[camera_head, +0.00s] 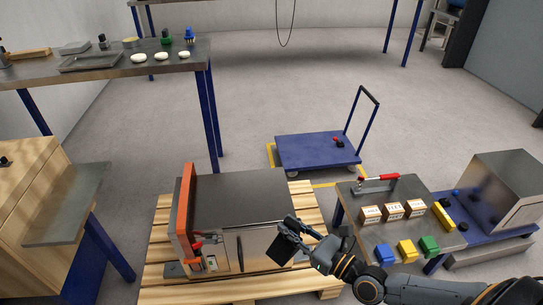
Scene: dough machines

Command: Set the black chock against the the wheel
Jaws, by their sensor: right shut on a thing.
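My right gripper (299,232) comes in from the lower right. It is shut on a dark, flat-sided piece (284,250) that looks like the black chock. The piece is tilted in front of the steel machine at the bottom centre; I cannot tell whether it touches it. The blue platform trolley (305,152) stands on the floor beyond, well away from the gripper. One trolley wheel (292,173) shows small under its near left corner. My left gripper is not in view.
The steel machine (240,190) with an orange edge sits on a wooden pallet (157,250). A small table (347,205) at right holds coloured blocks (407,250) and labelled boxes (394,210). A dough table (110,75) is at upper left. Floor around the trolley is mostly open.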

